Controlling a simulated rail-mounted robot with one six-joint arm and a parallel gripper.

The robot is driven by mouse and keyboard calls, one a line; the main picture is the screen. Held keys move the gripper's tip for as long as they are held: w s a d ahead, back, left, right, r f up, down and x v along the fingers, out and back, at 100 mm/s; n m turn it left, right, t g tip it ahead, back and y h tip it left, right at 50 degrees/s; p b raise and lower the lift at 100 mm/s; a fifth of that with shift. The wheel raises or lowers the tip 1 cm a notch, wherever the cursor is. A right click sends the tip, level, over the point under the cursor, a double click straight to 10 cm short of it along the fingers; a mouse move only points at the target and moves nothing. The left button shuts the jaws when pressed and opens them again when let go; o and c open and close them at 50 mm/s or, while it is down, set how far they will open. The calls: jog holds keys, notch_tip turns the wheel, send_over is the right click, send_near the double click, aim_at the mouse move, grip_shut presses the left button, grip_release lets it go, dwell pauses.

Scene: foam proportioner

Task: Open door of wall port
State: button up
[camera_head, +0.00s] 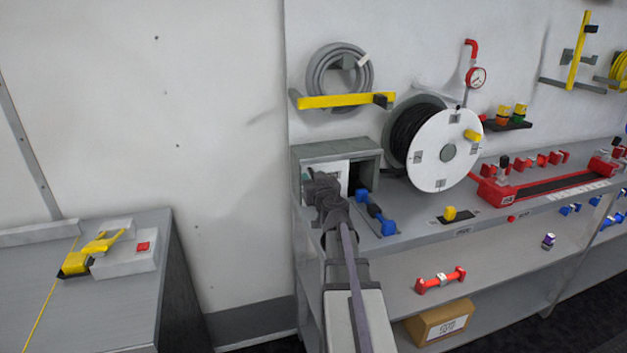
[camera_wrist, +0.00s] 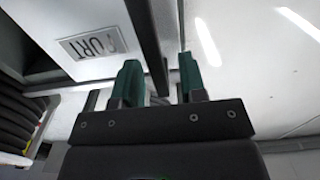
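The wall port is a grey box (camera_head: 372,155) on the bench against the wall in the head view. A white panel (camera_head: 341,168) fills part of its front, and a dark gap shows to the right of it. In the wrist view a white panel (camera_wrist: 60,20) carries a label (camera_wrist: 95,45) ending in "RT". My gripper (camera_wrist: 160,62) has its two green fingers apart. A dark grey edge runs between them; I cannot tell whether either finger touches it. In the head view my gripper (camera_head: 318,182) is at the box's front left and hides part of it.
A hose reel (camera_head: 430,155) stands right of the box. Blue fittings (camera_head: 388,227) lie on the bench in front. A coiled hose (camera_head: 322,80) hangs on a yellow bracket (camera_head: 340,100) above. A separate grey table (camera_head: 120,305) stands at left, with a gap between.

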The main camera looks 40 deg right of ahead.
jog(key=v, duration=1)
jog(key=shift+s, duration=0.35)
jog(key=shift+a, duration=0.1)
jog(key=a+f+g+y+p, duration=0.1)
jog(key=a+f+g+y, duration=0.2)
jog(key=a, duration=0.3)
jog(key=a+f+n+g+y+p, duration=0.1)
jog(key=a+f+g+y+p, duration=0.1)
jog(key=a+y, duration=0.25)
jog(key=a+f+g+y+p, duration=0.1)
jog(key=a+f+g+y, duration=0.2)
jog(key=a, duration=0.3)
jog(key=s+a+r+n+g+h+p, duration=0.1)
jog(key=s+a+g+h+p, duration=0.1)
jog(key=a, duration=0.6)
jog(key=s+a+r+n+g+h+p, duration=0.1)
jog(key=s+a+g+p, duration=0.3)
jog(key=a, duration=0.5)
jog(key=n+g+p, duration=0.1)
jog(key=g, duration=0.1)
jog(key=shift+s+r+g+h+p, duration=0.25)
jog(key=shift+s+g+h+p, duration=0.05)
jog(key=shift+h+p, duration=0.1)
